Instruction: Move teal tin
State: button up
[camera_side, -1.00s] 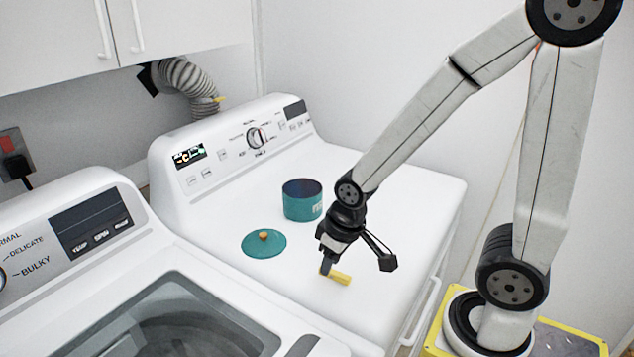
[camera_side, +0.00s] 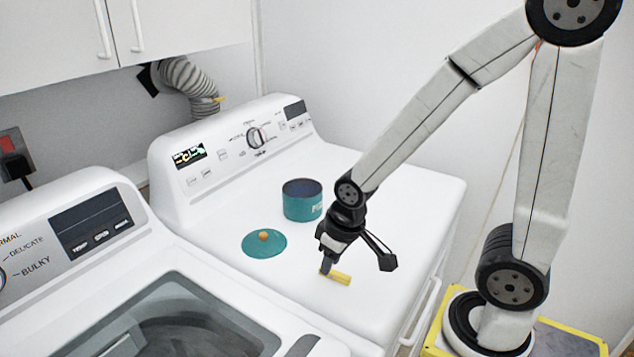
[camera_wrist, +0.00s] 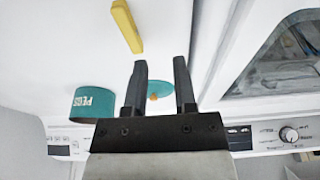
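The teal tin (camera_side: 302,206) stands upright and open-topped on the white dryer top, dark inside. In the wrist view the tin (camera_wrist: 92,104) is at the left, with white lettering "PEGS". Its teal lid (camera_side: 264,245) with an orange knob lies flat on the dryer, left of the tin; in the wrist view the lid (camera_wrist: 163,89) shows partly between my fingers. My gripper (camera_side: 326,268) points down, low over the dryer, in front of the tin and apart from it. In the wrist view my gripper (camera_wrist: 160,63) has its fingers apart, with nothing held between them.
A yellow block (camera_side: 341,278) lies on the dryer beside my fingertips; it also shows in the wrist view (camera_wrist: 127,27). The dryer's control panel (camera_side: 240,145) rises behind. A washer (camera_side: 180,325) stands at the left. The dryer top (camera_side: 400,195) right of the tin is clear.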

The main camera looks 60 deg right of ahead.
jog(key=c, duration=0.3)
jog(key=shift+w+d+r, duration=0.1)
jog(key=shift+w+d, duration=0.05)
jog(key=shift+w, duration=0.05)
grip_shut()
jog(key=w+d+r+g, duration=0.1)
jog(key=w+d, duration=0.3)
jog(key=d, duration=0.6)
jog(key=w+d+r+g, duration=0.1)
jog(key=w+d+r, duration=0.3)
jog(key=d, duration=0.6)
jog(key=shift+w+n+g, duration=0.3)
jog(key=shift+w+n, duration=0.1)
jog(key=shift+w, duration=0.4)
